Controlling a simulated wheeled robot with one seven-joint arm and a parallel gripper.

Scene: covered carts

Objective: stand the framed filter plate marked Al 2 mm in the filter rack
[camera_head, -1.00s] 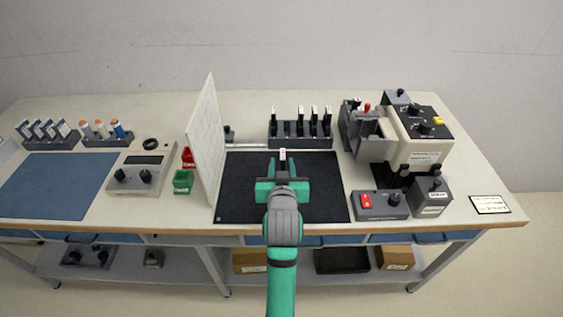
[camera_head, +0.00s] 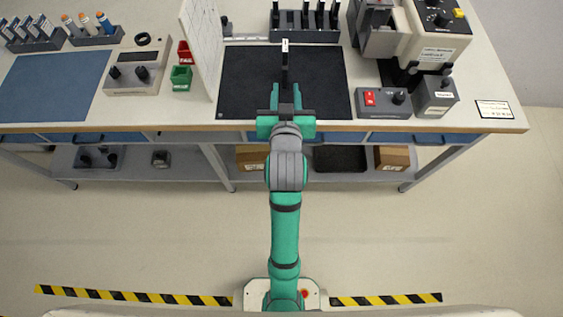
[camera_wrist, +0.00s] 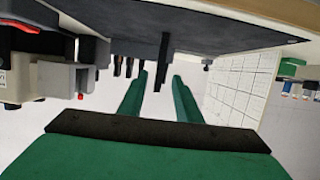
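A dark framed filter plate (camera_head: 285,68) with a small white label on top stands on edge on the black mat. Its marking is too small to read. It also shows in the wrist view (camera_wrist: 163,64), edge-on, in line with the gap between my fingers. My gripper (camera_head: 286,100) is open at the mat's front edge. Its green fingers (camera_wrist: 158,90) are apart and do not appear to touch the plate. The filter rack (camera_head: 306,35) stands behind the mat and holds several dark plates, with a gap between the leftmost plate and the others.
A white gridded panel (camera_head: 202,45) stands upright left of the mat (camera_head: 240,85). Green (camera_head: 181,77) and red bins are beside it. Bare mat lies on both sides of the plate.

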